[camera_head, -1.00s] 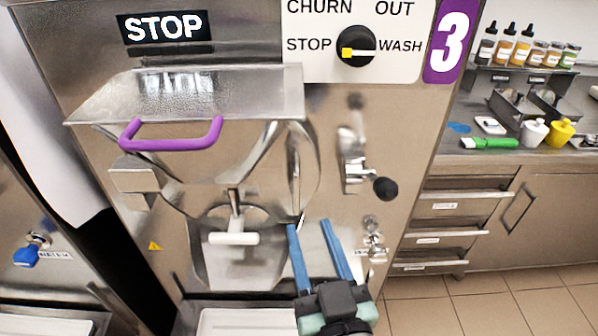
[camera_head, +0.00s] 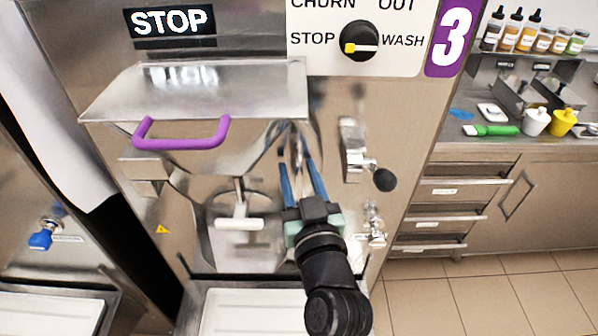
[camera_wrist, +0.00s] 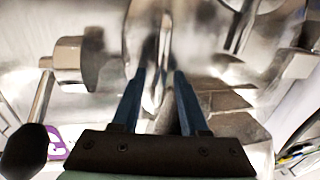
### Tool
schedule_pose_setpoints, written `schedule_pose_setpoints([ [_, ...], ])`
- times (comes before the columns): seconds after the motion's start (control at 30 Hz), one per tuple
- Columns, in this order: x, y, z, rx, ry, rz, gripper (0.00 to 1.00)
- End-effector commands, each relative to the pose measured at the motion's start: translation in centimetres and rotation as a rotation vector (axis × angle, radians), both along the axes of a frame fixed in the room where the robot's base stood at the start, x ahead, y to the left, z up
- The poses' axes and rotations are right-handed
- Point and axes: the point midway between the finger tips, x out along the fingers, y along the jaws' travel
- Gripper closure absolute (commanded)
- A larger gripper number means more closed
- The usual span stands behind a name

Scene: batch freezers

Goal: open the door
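The freezer's metal front door (camera_head: 200,190) is closed under a hopper with a purple handle (camera_head: 182,143). A curved metal bar (camera_head: 299,145) stands at the door's right side. My gripper (camera_head: 295,158) is open, its two blue fingers pointing up at this bar. In the wrist view, a shiny metal piece (camera_wrist: 154,85) shows between the parted fingers. I cannot tell whether they touch it. A latch lever with a black knob (camera_head: 385,180) sits to the right; a black knob also shows at lower left in the wrist view (camera_wrist: 27,150).
A white-handled spout lever (camera_head: 240,224) is left of my gripper, above a white tray (camera_head: 245,310). A small metal fitting (camera_head: 374,225) is close on the right. A counter with drawers (camera_head: 440,190) stands further right. Another machine (camera_head: 30,200) is on the left.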

Motion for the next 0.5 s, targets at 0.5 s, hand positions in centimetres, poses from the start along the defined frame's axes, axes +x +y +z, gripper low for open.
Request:
schedule_pose_setpoints([
  [0.5, -0.04, -0.02, -0.02, 0.000, 0.001, 0.000, 1.00],
])
